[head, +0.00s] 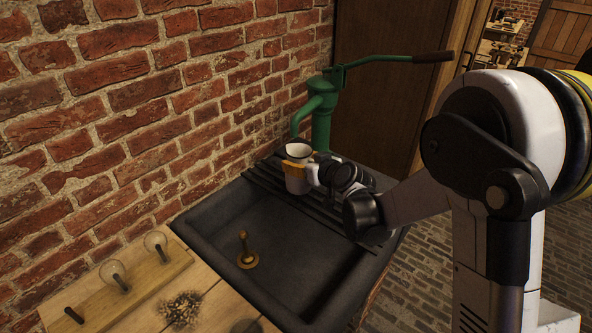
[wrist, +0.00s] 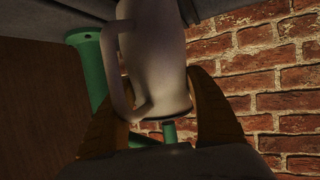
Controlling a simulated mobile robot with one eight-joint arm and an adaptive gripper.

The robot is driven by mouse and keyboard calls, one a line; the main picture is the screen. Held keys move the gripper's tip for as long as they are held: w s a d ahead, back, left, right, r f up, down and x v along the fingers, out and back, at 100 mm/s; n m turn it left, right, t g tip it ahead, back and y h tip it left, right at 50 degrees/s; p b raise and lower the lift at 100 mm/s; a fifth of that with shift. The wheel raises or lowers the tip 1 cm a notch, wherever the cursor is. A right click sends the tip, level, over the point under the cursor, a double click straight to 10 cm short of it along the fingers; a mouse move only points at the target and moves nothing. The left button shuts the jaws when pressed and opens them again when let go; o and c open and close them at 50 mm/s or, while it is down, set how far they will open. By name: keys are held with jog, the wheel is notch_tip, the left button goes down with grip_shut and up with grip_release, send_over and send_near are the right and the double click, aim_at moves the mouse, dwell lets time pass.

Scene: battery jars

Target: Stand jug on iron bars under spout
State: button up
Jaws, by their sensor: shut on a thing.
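The pale jug (head: 298,187) is upright in the head view, just below the spout (head: 298,122) of the green pump. My gripper (head: 294,168) is shut on the jug, its orange fingers around the body. The wrist view shows the jug (wrist: 158,50) upside down between the fingers (wrist: 160,85), its handle to the left and the green spout tip beyond its rim. The dark iron bars (head: 262,183) cross the sink's back end by the jug. I cannot tell whether the jug's base touches them.
The dark sink (head: 222,222) has an open basin with a brass standpipe (head: 245,253). The green pump (head: 322,120) stands at the back, its lever reaching right. A brick wall (head: 130,95) runs along the left. A wooden pegged board (head: 130,285) lies front left.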

jog(key=w+f+b, duration=0.1)
jog(key=w+a+f, duration=0.1)
jog(key=w+f+b, duration=0.1)
jog(key=shift+a+f+b, duration=0.3)
jog(key=shift+f+b, duration=0.05)
jog(key=shift+f, duration=0.05)
jog(key=shift+r, duration=0.15)
jog(key=o, duration=1)
jog(key=shift+f, duration=0.2)
jog(key=shift+c, duration=0.2)
jog(key=o, duration=0.4)
jog(key=shift+s, duration=0.1)
jog(key=shift+r, duration=0.1)
